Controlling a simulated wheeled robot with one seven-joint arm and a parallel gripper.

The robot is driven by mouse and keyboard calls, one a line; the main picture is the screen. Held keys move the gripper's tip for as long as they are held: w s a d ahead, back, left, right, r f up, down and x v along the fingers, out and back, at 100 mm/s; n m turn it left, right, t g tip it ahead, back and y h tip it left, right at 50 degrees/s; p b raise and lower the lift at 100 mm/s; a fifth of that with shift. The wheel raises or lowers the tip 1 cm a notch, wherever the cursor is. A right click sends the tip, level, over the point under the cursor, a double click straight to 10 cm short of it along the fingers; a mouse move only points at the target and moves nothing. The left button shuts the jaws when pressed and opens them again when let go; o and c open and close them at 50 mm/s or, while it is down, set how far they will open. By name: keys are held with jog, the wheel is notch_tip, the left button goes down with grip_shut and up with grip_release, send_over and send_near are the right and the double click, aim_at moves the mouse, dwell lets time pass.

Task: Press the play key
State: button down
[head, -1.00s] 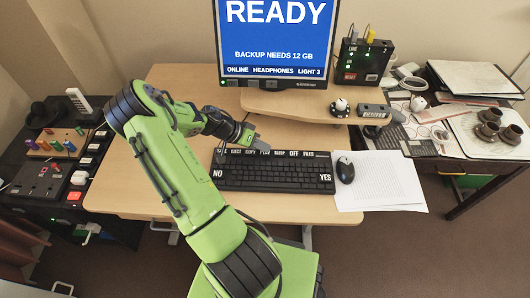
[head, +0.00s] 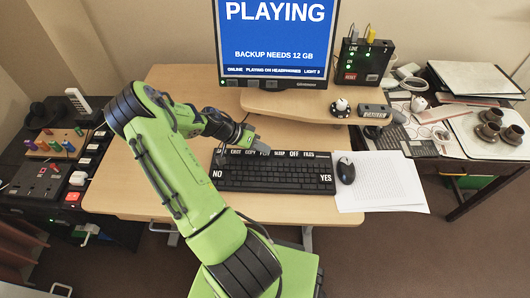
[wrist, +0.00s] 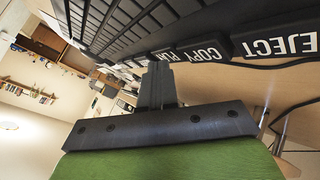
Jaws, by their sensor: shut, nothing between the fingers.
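The black keyboard (head: 275,175) lies on the wooden desk, with a row of white-labelled keys along its back edge. The play key's label is partly hidden by my gripper (head: 246,138) in the head view. In the wrist view the play key (wrist: 164,55) shows beside the copy key, right at my fingertips (wrist: 157,72). My gripper is shut and empty, its tips at or just over the play key; I cannot tell whether they touch it. The monitor (head: 276,40) reads "PLAYING", and its bottom line reads "PLAYING ON HEADPHONES".
A mouse (head: 345,170) sits right of the keyboard on white paper (head: 385,185). Eject and copy keys are close to my fingers. A raised shelf (head: 290,104) stands behind the keyboard, with a black box (head: 363,63) at its right. The desk's left part is clear.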

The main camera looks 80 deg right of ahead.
aim_at(262, 154)
jog(key=shift+r+p, duration=0.4)
jog(key=shift+r, duration=0.4)
jog(key=shift+r+p, duration=1.55)
jog(key=shift+r, duration=1.05)
jog(key=shift+f, duration=0.1)
